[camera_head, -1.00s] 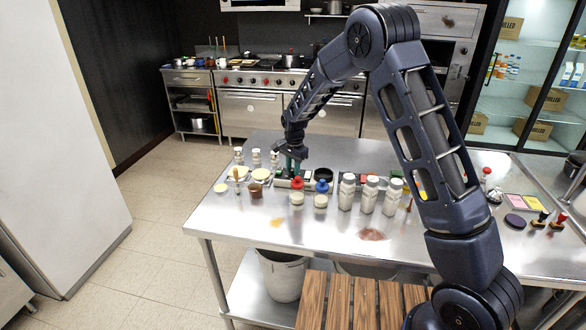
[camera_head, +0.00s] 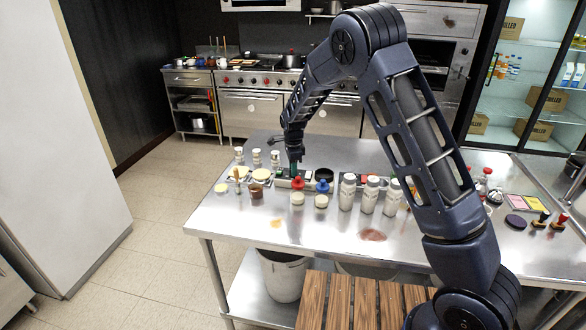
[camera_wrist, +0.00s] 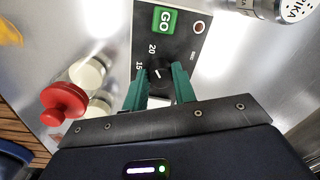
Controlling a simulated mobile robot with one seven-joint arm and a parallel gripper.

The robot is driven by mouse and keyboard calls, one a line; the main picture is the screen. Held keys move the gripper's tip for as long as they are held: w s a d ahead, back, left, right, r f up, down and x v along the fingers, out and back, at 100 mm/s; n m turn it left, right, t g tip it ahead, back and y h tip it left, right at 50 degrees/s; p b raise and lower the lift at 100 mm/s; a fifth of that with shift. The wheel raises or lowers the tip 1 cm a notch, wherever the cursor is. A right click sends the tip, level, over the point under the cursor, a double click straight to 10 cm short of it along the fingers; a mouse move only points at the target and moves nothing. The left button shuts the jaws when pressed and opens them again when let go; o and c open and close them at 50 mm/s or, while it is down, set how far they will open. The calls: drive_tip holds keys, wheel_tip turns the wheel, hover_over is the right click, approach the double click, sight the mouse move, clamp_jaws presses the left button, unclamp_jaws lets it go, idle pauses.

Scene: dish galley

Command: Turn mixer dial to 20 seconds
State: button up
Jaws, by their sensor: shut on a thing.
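The mixer dial (camera_wrist: 157,74) is a dark knob on a dark panel (camera_wrist: 181,49) in the wrist view. A white pointer mark shows on it, and the numbers 15 and 20 are printed beside it on the left. A green GO button (camera_wrist: 164,20) is above it on the panel. My gripper (camera_wrist: 158,84) has its two green fingers closed on the dial from either side. In the head view my gripper (camera_head: 294,168) is at the panel on the table, and the dial itself is too small to make out.
In the head view several white shakers (camera_head: 368,195) stand right of the panel. Small bowls (camera_head: 261,174) and cups are to its left. The table's front is mostly clear.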

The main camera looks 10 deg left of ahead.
idle(0.4)
drive_tip(key=o, duration=1)
wheel_tip(320, 180, up, 11)
drive_tip(key=shift+s, duration=0.25)
drive_tip(key=shift+f, duration=0.1)
